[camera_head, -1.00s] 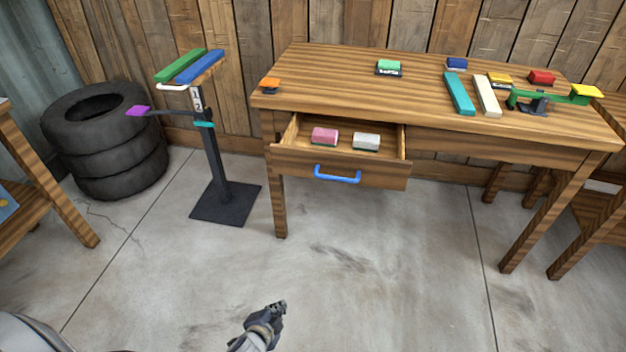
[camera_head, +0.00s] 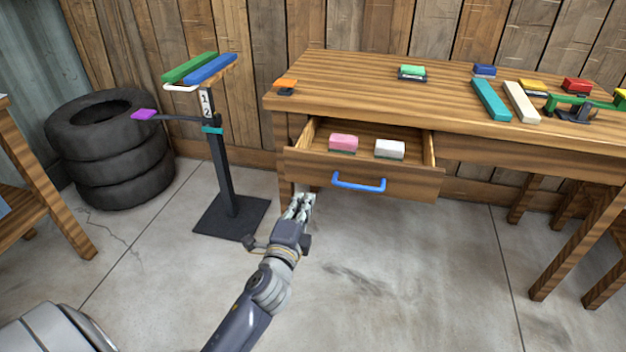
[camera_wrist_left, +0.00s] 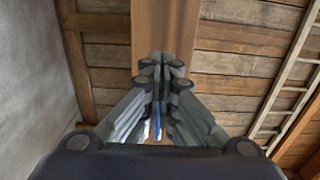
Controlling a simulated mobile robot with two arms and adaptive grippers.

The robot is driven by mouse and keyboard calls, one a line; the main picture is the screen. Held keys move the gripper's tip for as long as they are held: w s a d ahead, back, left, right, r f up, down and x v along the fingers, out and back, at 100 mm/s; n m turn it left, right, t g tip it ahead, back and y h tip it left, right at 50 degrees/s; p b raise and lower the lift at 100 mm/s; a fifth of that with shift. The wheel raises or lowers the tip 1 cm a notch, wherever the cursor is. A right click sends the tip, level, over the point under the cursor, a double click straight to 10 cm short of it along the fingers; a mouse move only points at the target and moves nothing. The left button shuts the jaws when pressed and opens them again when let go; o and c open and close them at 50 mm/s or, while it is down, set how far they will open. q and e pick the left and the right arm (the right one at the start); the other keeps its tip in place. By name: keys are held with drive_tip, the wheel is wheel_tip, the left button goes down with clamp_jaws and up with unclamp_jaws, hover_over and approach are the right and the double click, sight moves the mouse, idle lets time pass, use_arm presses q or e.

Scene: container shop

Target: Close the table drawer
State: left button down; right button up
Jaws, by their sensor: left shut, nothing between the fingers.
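The wooden table drawer (camera_head: 405,183) is pulled out of the table (camera_head: 450,108), with a blue handle (camera_head: 358,184) on its front. A pink block (camera_head: 343,143) and a white block (camera_head: 389,149) lie inside it. My left gripper (camera_head: 303,200) is shut and empty, just below and in front of the drawer's left end, left of the handle. I cannot tell whether it touches the drawer front. In the left wrist view, the shut fingers (camera_wrist_left: 160,75) point at a brown wooden surface, with a bit of blue showing between them. My right gripper is not in view.
A dark stand (camera_head: 222,165) with green and blue bars is left of the table. Stacked tires (camera_head: 110,165) stand farther left. Several colored blocks and a green balance (camera_head: 580,103) are on the tabletop. The floor in front is clear.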

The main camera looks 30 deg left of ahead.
sight(315, 172)
use_arm(q)
drive_tip(key=b+x, duration=0.1)
drive_tip(key=x, duration=0.8)
drive_tip(key=shift+f, duration=0.15)
drive_tip(key=shift+w+a, duration=0.1)
drive_tip(key=shift+w, duration=0.2)
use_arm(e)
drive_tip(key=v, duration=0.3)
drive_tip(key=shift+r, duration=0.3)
